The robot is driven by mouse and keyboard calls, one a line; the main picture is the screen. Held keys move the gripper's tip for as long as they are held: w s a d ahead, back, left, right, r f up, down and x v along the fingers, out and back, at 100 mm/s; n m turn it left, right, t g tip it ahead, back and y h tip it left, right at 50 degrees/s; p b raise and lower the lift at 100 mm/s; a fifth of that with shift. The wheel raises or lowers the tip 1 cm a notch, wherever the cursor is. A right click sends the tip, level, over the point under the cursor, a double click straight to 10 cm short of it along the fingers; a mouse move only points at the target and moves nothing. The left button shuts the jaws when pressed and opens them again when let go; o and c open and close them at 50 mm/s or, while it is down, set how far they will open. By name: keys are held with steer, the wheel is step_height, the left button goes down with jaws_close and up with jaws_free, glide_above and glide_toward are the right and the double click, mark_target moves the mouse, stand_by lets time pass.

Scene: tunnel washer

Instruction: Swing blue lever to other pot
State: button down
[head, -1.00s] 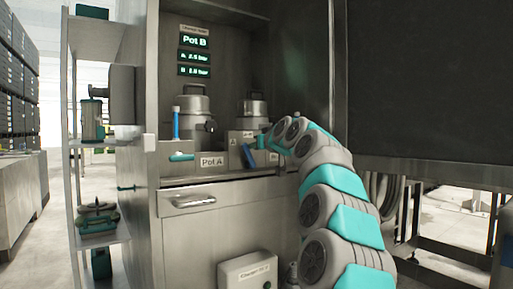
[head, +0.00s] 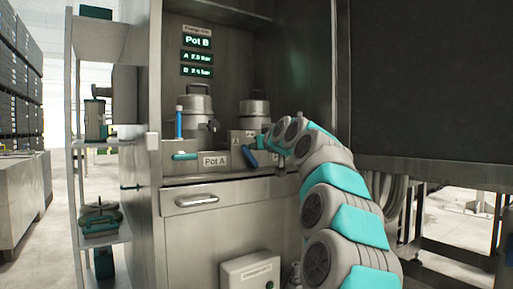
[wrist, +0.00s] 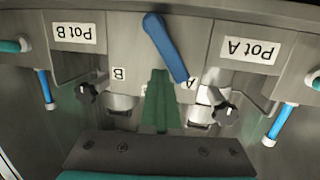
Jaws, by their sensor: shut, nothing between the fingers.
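The blue lever (head: 250,157) is on the grey panel between the two pots. In the wrist view, which is upside down, the blue lever (wrist: 166,47) is tilted, with one end beside the small A label (wrist: 188,83). My gripper (wrist: 159,76) is shut and empty, its green fingers just beside the lever; I cannot tell whether they touch it. In the head view my gripper (head: 264,141) is close by the lever, partly hidden by my arm. Two lidded metal pots (head: 196,103) (head: 254,108) stand behind the panel. The display (head: 197,41) reads Pot B.
Signs reading Pot A (wrist: 251,49) and Pot B (wrist: 73,33) flank the lever. A cabinet wall and dark panel (head: 430,80) bound the right; a shelf rack (head: 100,140) stands left.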

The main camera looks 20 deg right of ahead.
steer(key=shift+s+a+f+b, duration=0.1)
steer(key=shift+a+f+b, duration=0.1)
steer(key=shift+a, duration=0.2)
steer(key=shift+s+a+f+b, duration=0.1)
steer(key=shift+a+b, duration=0.05)
steer(key=shift+a, duration=0.2)
steer(key=shift+r, duration=0.4)
steer(key=s+d+r+b, duration=0.1)
steer(key=s+b, duration=0.2)
steer(key=s, duration=0.6)
steer(key=shift+s+r, duration=0.25)
steer(key=shift+s, duration=0.15)
